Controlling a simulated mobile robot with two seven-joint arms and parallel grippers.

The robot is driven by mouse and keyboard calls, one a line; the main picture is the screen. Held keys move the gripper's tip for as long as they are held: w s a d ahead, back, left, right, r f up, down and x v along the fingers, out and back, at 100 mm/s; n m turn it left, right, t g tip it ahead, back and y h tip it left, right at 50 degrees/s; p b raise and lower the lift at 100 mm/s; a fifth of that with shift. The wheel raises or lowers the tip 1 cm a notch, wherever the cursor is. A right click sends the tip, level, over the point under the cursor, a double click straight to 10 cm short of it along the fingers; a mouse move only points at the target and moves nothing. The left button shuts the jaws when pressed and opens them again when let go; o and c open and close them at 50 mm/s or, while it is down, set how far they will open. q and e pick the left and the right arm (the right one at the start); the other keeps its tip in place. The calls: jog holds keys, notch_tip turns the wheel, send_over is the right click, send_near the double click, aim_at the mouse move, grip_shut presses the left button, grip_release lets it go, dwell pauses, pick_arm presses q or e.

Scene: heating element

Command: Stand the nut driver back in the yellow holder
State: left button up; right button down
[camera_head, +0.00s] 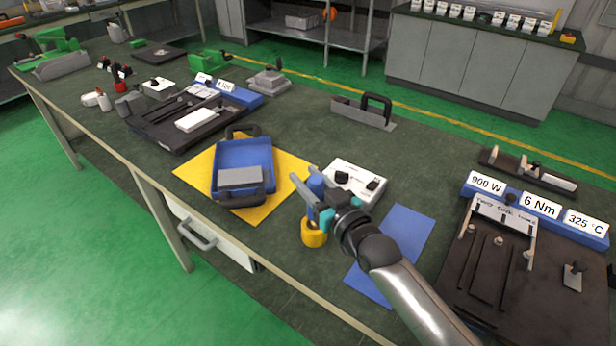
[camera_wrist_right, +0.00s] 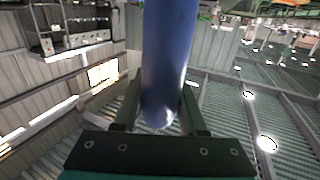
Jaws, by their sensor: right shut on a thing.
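The nut driver's blue handle (camera_head: 316,183) shows between the fingers of my right gripper (camera_head: 312,197) in the head view. My right gripper is shut on it. In the right wrist view the handle (camera_wrist_right: 170,60) runs from the top edge down between the two fingers. The yellow holder (camera_head: 313,238) stands on the bench directly below the gripper. The gripper hides the driver's lower part, so I cannot tell whether its shaft is inside the holder. My left gripper is not in view.
A white box with black knobs (camera_head: 355,180) stands close behind the gripper. A blue tray (camera_head: 244,155) on a yellow mat (camera_head: 196,170) is to the left. A blue mat (camera_head: 408,235) lies right. A dark fixture (camera_head: 455,290) fills the right side.

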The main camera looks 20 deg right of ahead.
jog(key=shift+f+b, duration=0.6)
jog(key=shift+f, duration=0.25)
jog(key=shift+c, duration=2.4)
grip_release()
jog(key=shift+o, duration=0.5)
jog(key=shift+f, duration=0.25)
jog(key=p+v, duration=0.1)
jog(key=v, duration=1.4)
jog(key=shift+r, duration=0.2)
jog(key=shift+s+d, duration=0.15)
